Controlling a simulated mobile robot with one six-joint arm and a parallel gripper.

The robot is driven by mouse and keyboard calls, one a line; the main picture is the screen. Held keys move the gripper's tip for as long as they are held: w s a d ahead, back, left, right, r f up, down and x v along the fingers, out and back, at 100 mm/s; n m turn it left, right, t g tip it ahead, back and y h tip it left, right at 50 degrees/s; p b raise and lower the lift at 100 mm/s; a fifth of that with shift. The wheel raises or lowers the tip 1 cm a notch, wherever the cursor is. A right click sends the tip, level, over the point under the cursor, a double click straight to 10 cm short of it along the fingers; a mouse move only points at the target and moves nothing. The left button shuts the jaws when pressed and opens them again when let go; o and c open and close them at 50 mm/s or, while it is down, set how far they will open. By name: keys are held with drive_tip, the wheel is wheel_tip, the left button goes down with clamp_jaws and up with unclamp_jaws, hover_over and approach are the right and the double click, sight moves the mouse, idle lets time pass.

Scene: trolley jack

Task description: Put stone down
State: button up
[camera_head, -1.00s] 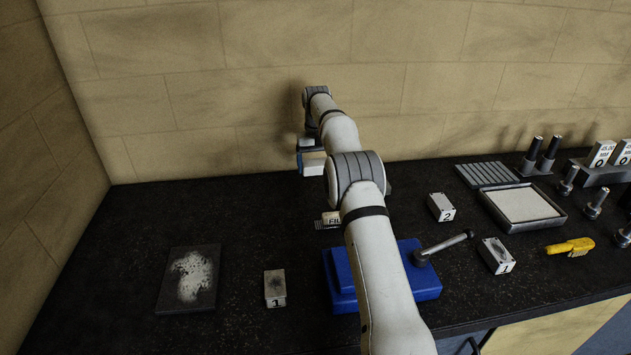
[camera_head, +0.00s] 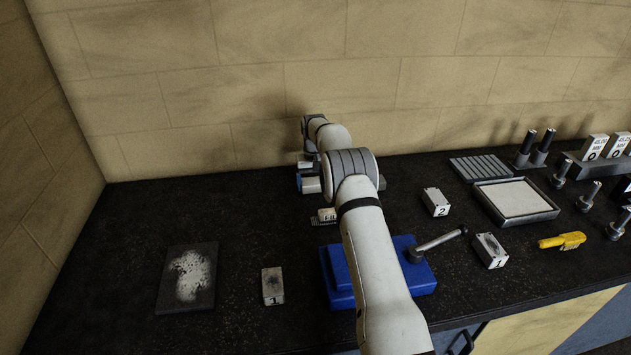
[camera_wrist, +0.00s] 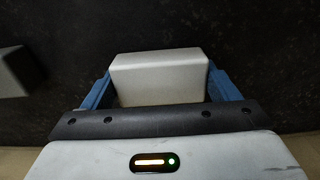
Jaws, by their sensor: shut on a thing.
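The stone, a plain pale grey block (camera_wrist: 160,78), sits between the two blue fingers of my gripper (camera_wrist: 160,90) in the wrist view. The fingers are shut on its two sides. In the head view my gripper (camera_head: 308,183) is low over the black bench (camera_head: 130,225), near its back edge by the wall. My arm hides part of it there. I cannot tell whether the stone touches the bench.
A small block lettered "FIL" (camera_head: 327,215) lies just in front of my gripper. A blue base (camera_head: 340,285) with a lever stands nearer. A dusty dark plate (camera_head: 187,278) and a block marked 1 (camera_head: 273,286) lie left. The back left is clear.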

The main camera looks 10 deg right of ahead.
sight(314, 181)
drive_tip(key=o, duration=0.9)
drive_tip(key=shift+f, duration=0.1)
drive_tip(key=s+r+b, duration=0.1)
drive_tip(key=s+r, duration=0.3)
drive_tip(key=r, duration=0.8)
drive_tip(key=s+r+b, duration=0.1)
drive_tip(key=s+r, duration=0.3)
drive_tip(key=r, duration=0.7)
drive_tip(key=s+r+t, duration=0.2)
drive_tip(key=s+r, duration=0.4)
drive_tip(key=s, duration=0.6)
drive_tip(key=shift+t, duration=0.8)
drive_tip(key=s+f, duration=0.2)
drive_tip(key=s, duration=0.8)
drive_tip(key=s+f, duration=0.3)
drive_tip(key=s, duration=0.7)
drive_tip(key=s+f, duration=0.2)
drive_tip(key=s, duration=0.8)
drive_tip(key=shift+s+d+f, duration=0.15)
drive_tip(key=shift+s+f, duration=0.1)
drive_tip(key=shift+s, duration=0.1)
